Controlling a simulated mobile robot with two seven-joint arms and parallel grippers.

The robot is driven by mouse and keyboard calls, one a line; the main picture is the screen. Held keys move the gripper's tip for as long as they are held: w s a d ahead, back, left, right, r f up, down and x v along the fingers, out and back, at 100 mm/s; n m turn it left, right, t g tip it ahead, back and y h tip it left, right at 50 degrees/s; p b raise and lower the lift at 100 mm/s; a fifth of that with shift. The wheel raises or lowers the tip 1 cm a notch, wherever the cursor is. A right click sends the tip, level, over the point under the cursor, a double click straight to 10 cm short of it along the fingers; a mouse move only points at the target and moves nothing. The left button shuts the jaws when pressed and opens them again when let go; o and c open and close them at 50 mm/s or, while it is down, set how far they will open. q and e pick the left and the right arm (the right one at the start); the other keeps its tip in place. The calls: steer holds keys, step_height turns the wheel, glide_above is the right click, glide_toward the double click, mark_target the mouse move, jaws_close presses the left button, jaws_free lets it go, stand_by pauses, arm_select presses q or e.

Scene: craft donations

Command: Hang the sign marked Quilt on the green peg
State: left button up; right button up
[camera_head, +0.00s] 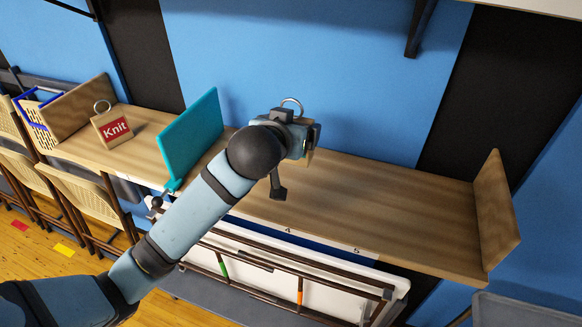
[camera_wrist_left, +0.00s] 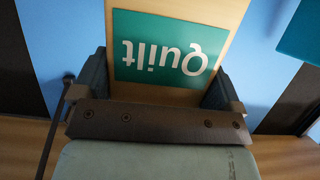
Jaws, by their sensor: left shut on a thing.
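My left gripper (camera_head: 298,136) is above the wooden shelf, to the right of the teal divider. It is shut on the sign marked Quilt (camera_wrist_left: 170,46), a wooden board with a green label. In the left wrist view the lettering appears upside down, and the board sits between the two fingers. In the head view the sign is mostly hidden by my arm and gripper; its metal ring (camera_head: 291,102) shows above. A green piece (camera_head: 223,268) shows on the dark rack below the shelf's front edge. My right gripper is not in view.
A sign marked Knit (camera_head: 115,129) stands on the shelf (camera_head: 390,200) at left, beyond the teal divider (camera_head: 196,135). An orange piece (camera_head: 299,290) is on the rack, right of the green one. A wooden end panel (camera_head: 495,218) closes the right. The shelf's right half is clear.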

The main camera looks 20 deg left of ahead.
arm_select(q)
step_height(320, 180, down, 6)
steer(key=shift+f, duration=0.1)
step_height(320, 180, down, 4)
steer(key=shift+r+p, duration=0.2)
steer(key=shift+p, duration=0.35)
steer(key=shift+f, duration=0.3)
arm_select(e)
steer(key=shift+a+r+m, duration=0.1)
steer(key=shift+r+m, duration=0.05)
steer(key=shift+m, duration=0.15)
arm_select(q)
steer(key=shift+f, duration=0.2)
steer(key=o, duration=0.8)
steer(key=shift+r, duration=0.1)
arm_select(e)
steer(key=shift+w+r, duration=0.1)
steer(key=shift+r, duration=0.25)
